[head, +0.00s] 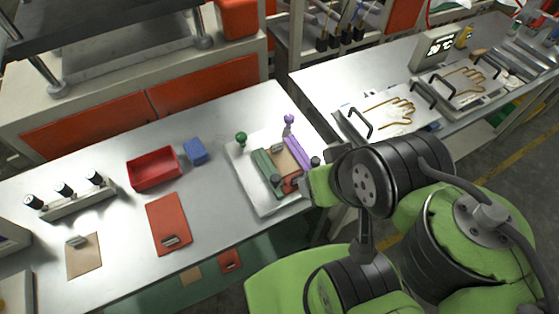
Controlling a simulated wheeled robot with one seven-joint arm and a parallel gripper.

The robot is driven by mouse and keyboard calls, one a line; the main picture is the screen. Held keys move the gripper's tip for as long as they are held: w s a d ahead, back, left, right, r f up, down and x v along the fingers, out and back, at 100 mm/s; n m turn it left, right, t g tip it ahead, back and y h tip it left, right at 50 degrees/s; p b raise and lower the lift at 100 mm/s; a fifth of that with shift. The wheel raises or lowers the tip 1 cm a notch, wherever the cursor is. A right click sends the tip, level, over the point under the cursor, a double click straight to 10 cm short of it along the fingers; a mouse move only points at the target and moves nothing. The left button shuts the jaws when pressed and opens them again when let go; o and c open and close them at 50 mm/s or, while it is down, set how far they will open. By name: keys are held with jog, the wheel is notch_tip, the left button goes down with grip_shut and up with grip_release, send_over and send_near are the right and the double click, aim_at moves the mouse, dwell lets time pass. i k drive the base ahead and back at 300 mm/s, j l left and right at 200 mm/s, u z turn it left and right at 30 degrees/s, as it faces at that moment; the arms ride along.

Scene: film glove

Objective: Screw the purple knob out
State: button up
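The purple knob (288,119) stands upright at the far right corner of a fixture on a pale plate (242,182). A purple bar (298,152) lies just in front of it, beside a tan piece and a green bar (266,172). A green knob (241,138) stands at the far left of the fixture. My green and black arm covers the right of the picture and reaches the fixture's near right side. My gripper's fingers cannot be made out clearly among the dark parts there. The purple knob stands clear of the arm, with nothing touching it.
A red tray (154,168) and a blue block (195,151) stand left of the plate. A red board (168,223) and a rack with black-topped pegs (77,197) are further left.

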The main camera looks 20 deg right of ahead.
aim_at(289, 119)
jog(key=l+u, duration=0.6)
jog(key=u, duration=0.2)
jog(key=l+u, duration=0.25)
jog(key=u, duration=0.15)
